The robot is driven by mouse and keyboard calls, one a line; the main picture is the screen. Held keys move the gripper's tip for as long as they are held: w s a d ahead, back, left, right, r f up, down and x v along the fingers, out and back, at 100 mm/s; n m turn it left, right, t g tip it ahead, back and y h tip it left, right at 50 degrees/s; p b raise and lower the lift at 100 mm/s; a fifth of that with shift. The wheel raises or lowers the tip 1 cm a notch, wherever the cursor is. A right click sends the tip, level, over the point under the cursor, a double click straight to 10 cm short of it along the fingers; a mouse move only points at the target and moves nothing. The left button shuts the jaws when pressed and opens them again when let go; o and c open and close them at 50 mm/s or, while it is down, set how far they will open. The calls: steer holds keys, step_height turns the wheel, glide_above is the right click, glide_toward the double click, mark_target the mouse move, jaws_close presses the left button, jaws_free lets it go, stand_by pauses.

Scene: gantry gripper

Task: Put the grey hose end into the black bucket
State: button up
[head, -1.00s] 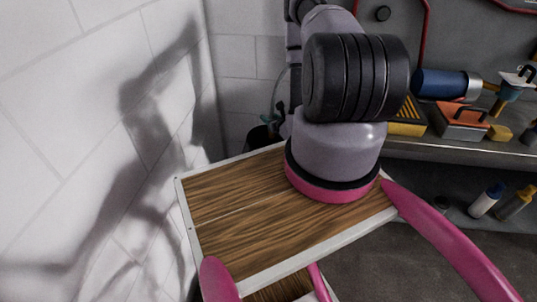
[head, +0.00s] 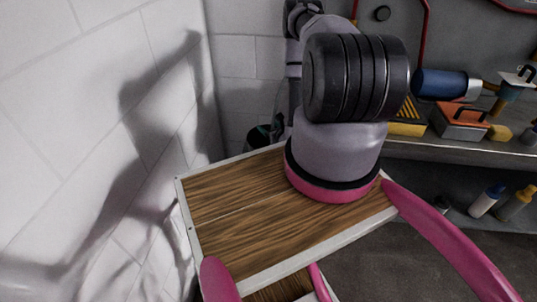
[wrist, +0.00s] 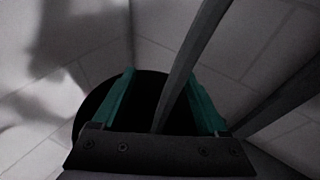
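In the wrist view my gripper (wrist: 161,88) has its two green fingers spread apart. A grey, strip-like length, seemingly the hose (wrist: 185,72), runs from the top edge down between the fingers, with space to the left finger. Its lower end is hidden behind the dark gripper body. The black bucket (wrist: 88,108) shows as a dark round shape behind the fingers. I cannot tell whether the hose end is inside it. In the head view my gripper (head: 263,131) is a small green patch by the wall corner, mostly hidden by my arm.
A second grey strip (wrist: 285,98) crosses the right of the wrist view. White tiled walls (head: 80,110) meet in a corner close by. A wooden board with a pale rim (head: 235,205) lies in front. A workbench (head: 460,150) with tools stands at the right.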

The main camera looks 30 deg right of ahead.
step_height(320, 180, up, 10)
stand_by(0.6)
